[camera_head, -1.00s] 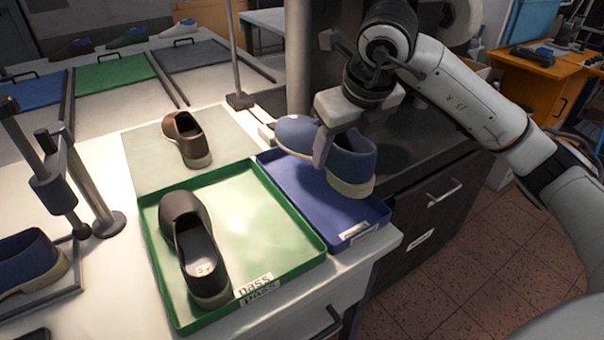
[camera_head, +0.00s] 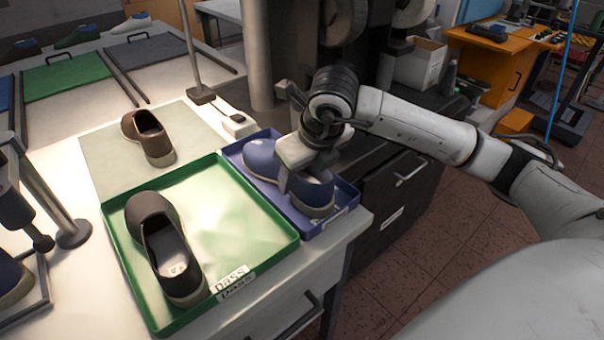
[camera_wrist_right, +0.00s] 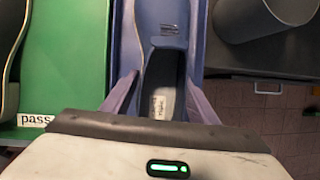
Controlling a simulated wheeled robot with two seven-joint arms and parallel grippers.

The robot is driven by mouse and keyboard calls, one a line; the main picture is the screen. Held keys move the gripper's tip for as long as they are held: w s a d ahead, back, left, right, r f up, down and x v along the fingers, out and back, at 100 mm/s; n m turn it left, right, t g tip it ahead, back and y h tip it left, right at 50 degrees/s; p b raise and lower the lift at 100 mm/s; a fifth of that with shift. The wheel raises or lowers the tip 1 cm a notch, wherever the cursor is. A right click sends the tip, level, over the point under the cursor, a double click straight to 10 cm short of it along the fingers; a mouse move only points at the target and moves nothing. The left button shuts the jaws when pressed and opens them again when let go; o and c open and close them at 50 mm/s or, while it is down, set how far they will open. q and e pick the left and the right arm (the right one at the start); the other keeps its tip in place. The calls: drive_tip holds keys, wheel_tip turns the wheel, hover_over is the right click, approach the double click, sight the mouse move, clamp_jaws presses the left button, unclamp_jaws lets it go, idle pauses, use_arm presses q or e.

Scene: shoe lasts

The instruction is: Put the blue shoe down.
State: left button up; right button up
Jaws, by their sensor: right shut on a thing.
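The blue shoe (camera_head: 262,159) with a pale sole is at the blue tray (camera_head: 343,213), within its outline, toe toward the back left. Whether its sole touches the tray floor I cannot tell. My right gripper (camera_head: 287,181) is shut on the blue shoe from above, across its middle, and hides part of it. In the right wrist view the two fingers (camera_wrist_right: 160,98) stand on either side of the shoe (camera_wrist_right: 160,18), its dark insole and label between them.
A green tray (camera_head: 262,216) labelled "pass", holding a dark shoe (camera_head: 165,245), adjoins the blue tray. A brown shoe (camera_head: 148,137) lies on a grey-green mat (camera_head: 100,165). A metal post (camera_head: 190,50) stands behind the blue tray. The green tray's right half is empty.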

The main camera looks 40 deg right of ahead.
drive_tip(key=o, duration=1.3)
drive_tip(key=shift+f, duration=0.1)
drive_tip(key=shift+o, duration=0.2)
drive_tip(key=v, duration=1.2)
